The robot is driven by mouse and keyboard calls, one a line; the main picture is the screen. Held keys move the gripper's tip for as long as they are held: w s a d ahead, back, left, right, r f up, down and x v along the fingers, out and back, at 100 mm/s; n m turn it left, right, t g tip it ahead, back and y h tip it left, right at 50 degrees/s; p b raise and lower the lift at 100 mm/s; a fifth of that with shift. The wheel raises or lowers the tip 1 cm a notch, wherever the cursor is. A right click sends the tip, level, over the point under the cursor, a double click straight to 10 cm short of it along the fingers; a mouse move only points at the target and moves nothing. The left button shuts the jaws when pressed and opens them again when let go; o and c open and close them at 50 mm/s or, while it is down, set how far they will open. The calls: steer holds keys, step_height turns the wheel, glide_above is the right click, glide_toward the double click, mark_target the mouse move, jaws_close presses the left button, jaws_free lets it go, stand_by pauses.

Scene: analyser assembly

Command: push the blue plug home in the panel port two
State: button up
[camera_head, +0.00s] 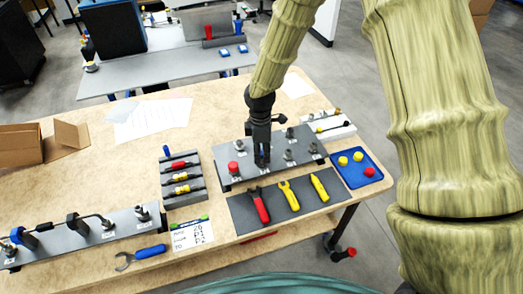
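The grey panel (225,160) lies on the wooden table and bears several metal ports, one capped in red (233,167). My gripper (262,160) points down over the panel's middle, between the red-capped port and the ports on the right. A small bit of blue, the blue plug (264,152), shows between its fingers, which appear closed around it. The fingers hide most of the plug and the port under it. I cannot tell how deep the plug sits, and the port labels are too small to read.
A dark mat (240,216) with red and yellow tools lies in front of the panel. A blue tray (345,176) with yellow and red caps is to the right. A rack (185,198) of plugs stands left. A second panel (70,242) and a blue-handled tool (148,252) are front left.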

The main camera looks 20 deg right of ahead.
steer(key=shift+r, duration=0.1)
step_height(320, 180, up, 12)
steer(key=shift+a, duration=0.15)
stand_by(0.6)
